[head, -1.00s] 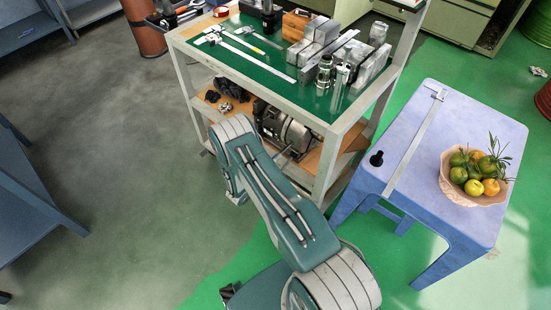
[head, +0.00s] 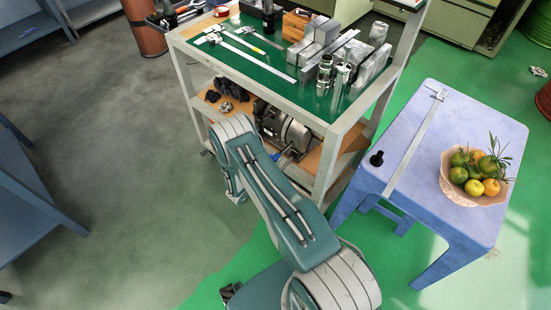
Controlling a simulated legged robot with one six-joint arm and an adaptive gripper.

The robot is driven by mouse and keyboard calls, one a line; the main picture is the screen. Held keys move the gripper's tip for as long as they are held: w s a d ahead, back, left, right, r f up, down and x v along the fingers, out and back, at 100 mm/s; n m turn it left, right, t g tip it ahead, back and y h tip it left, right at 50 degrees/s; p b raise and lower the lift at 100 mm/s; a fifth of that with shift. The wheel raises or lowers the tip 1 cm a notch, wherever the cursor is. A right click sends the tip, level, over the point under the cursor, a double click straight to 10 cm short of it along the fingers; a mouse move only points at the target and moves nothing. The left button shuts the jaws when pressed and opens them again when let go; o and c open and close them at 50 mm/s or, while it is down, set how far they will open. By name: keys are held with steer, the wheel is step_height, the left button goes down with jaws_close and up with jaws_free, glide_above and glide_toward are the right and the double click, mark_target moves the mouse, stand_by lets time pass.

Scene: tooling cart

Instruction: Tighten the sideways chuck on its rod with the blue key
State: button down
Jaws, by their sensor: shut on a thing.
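My arm reaches up from the bottom of the head view to the front of the tooling cart (head: 330,130). Only a small dark tip of my gripper (head: 275,157) shows past the arm's right edge; the arm hides the rest. A small blue piece, seemingly the blue key (head: 286,161), shows beside that tip, in front of the cart's lower shelf. A grey motor-like cylinder (head: 296,133) lies on that shelf just behind it. I cannot make out the sideways chuck or its rod for sure, nor whether the key touches anything.
The cart's green top (head: 275,70) carries calipers, metal blocks and upright metal cylinders. A blue table (head: 420,180) at right holds a fruit bowl (head: 470,195), a long caliper (head: 415,145) and a small black object (head: 376,159). Open floor lies to the left.

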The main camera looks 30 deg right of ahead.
stand_by(0.4)
steer(key=shift+v, duration=1.25)
steer(key=shift+r, duration=0.15)
steer(key=n, duration=0.4)
steer(key=shift+n, duration=0.3)
steer(key=n, duration=0.8)
steer(key=shift+n, duration=0.4)
steer(key=n, duration=0.4)
steer(key=shift+n, duration=0.4)
